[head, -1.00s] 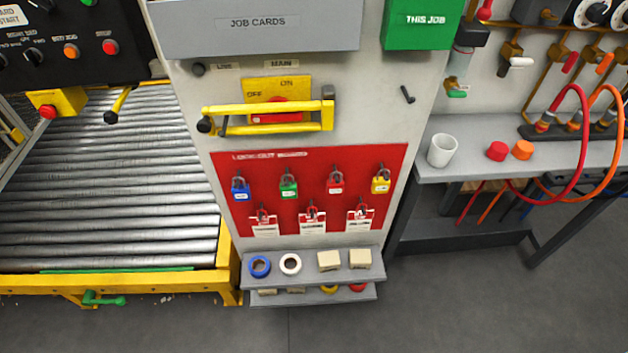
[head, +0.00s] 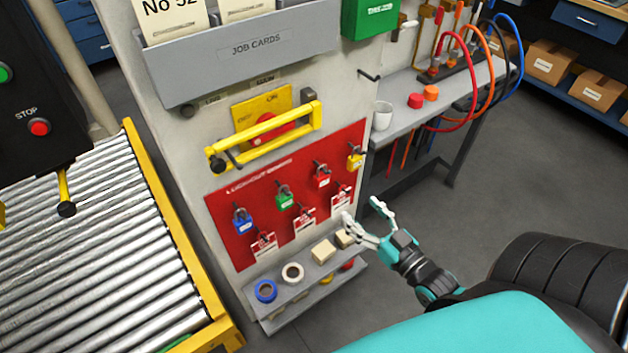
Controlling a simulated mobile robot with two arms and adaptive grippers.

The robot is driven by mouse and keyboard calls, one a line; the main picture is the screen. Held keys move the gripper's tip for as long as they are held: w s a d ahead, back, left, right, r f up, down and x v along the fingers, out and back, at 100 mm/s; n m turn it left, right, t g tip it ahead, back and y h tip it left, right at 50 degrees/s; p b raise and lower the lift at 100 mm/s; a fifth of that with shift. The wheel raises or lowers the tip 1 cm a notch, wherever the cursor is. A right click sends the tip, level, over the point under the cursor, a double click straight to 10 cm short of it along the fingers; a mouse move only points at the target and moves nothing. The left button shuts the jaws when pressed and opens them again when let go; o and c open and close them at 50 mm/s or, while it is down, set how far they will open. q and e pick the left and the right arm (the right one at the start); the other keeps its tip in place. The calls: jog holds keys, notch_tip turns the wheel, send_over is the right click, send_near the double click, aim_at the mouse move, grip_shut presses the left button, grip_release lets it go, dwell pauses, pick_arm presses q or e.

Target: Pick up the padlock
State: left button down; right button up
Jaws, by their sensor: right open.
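Several padlocks hang on the red lockout board (head: 222,212): a blue padlock (head: 241,224) at the left, a green padlock (head: 286,201), a red padlock (head: 322,179), and a yellow padlock (head: 355,160) at the right. Red-and-white tags (head: 304,218) hang below them. My right gripper (head: 361,212) is open and empty, in front of the lower right corner of the board, below the yellow padlock and near the rightmost tag. It appears apart from the padlocks. My left gripper is not in view.
A grey shelf (head: 290,304) below the board holds a blue tape roll (head: 265,291), a white roll (head: 292,273) and beige blocks (head: 322,251). A yellow handle (head: 270,135) juts out above the board. A roller conveyor (head: 80,250) stands left, a grey bench (head: 400,110) right.

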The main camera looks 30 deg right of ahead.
send_near(315, 167)
jog(key=w, duration=0.2)
jog(key=w+p, duration=0.1)
jog(key=w, duration=0.4)
jog(key=shift+w+a+r+p, duration=0.1)
jog(key=shift+a+p, duration=0.2)
jog(key=shift+p, duration=0.1)
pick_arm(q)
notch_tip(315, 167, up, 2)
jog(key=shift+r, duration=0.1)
pick_arm(e)
jog(key=shift+c, duration=0.7)
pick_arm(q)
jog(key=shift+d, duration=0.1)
pick_arm(e)
grip_shut()
